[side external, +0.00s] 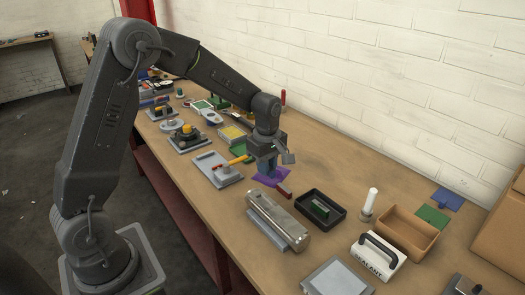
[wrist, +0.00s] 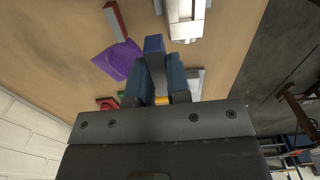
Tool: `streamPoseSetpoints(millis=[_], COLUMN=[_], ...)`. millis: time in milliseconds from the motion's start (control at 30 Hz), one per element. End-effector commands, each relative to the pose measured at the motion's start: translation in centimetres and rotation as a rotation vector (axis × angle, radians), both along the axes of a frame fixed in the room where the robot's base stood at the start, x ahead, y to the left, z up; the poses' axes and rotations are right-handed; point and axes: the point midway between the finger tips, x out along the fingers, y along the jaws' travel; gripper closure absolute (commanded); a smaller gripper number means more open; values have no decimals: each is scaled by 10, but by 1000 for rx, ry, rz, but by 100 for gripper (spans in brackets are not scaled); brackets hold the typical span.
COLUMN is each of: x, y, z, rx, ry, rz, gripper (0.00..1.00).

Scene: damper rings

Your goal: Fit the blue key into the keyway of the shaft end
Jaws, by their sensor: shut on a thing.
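My gripper (wrist: 158,82) is shut on the blue key (wrist: 154,45), a small block that sticks out past the fingertips in the wrist view. In the side view my gripper (side external: 266,166) hangs above a purple cloth, and the key cannot be told apart from the fingers. The shaft end seems to be the thick silver cylinder (side external: 282,217) lying on a grey base, in front of my gripper and apart from it. Part of a silver piece, likely the same shaft, shows at the top of the wrist view (wrist: 186,28). I cannot make out the keyway clearly.
The purple cloth (wrist: 119,60) lies beside a red-and-grey bar (wrist: 116,22). A black tray (side external: 330,222) with a green piece, a white sealant box (side external: 377,258) and a cardboard box (side external: 408,235) stand to the right. A grey plate with red and yellow parts (side external: 217,171) lies left.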

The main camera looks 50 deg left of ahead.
Motion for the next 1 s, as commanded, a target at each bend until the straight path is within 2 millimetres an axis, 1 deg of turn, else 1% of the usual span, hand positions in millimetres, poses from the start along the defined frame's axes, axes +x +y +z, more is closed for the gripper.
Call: streamPoseSetpoints(millis=[33,100,233,567,667,767,1000], x=[-10,-21,-32,-35,-35,-35,-35], y=[-13,-25,-37,-39,-39,-39,-39], z=[2,2,2,2,-1,-9,-33], rx=[0,0,0,0,0,0,0], ry=[-2,-1,-1,-1,0,1,3], rz=[-13,-20,-27,-27,-27,-27,-27], gripper=[100,100,100,100,100,100,100])
